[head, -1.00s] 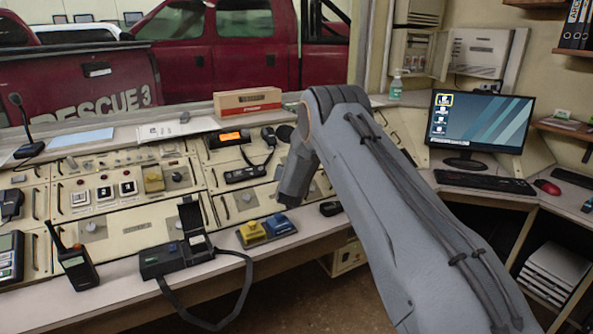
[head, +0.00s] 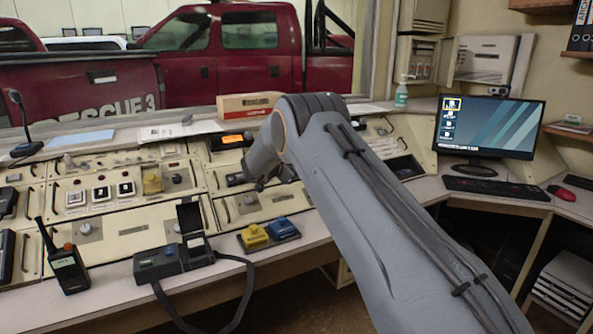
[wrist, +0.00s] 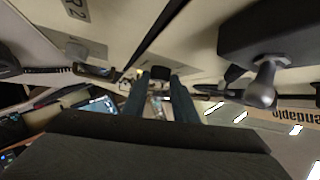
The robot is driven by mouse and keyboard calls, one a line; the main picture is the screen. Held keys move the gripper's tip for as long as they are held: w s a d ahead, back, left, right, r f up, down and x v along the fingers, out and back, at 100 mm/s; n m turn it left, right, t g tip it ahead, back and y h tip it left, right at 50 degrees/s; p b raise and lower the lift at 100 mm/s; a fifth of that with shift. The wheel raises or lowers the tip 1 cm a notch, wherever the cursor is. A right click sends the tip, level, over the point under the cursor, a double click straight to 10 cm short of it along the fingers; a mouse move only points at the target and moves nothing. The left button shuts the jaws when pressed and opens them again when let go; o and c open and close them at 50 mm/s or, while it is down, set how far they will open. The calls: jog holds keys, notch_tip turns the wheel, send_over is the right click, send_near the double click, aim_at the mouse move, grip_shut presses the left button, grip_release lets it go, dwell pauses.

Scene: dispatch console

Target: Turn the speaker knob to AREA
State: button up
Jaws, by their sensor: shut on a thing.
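My gripper (wrist: 153,92) shows in the wrist view as two dark fingers reaching up to the console panel. They are closed around a small dark knob (wrist: 160,73), at the fingertips. The knob's marking and pointer cannot be read. In the head view my gripper (head: 259,187) is at the sloped console face, below the radio with the orange display (head: 232,140). My wrist and forearm hide the fingertips' contact and part of the panel there.
In the wrist view a grey rounded lever (wrist: 263,85) on a dark block stands to the right of my fingers. A monitor (head: 487,127) stands right.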

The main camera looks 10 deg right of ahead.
dwell(0.4)
jog(key=o, duration=1)
jog(key=shift+o, duration=0.2)
jog(key=v, duration=0.7)
jog(key=shift+s+a+r, duration=0.2)
jog(key=shift+s+a, duration=0.05)
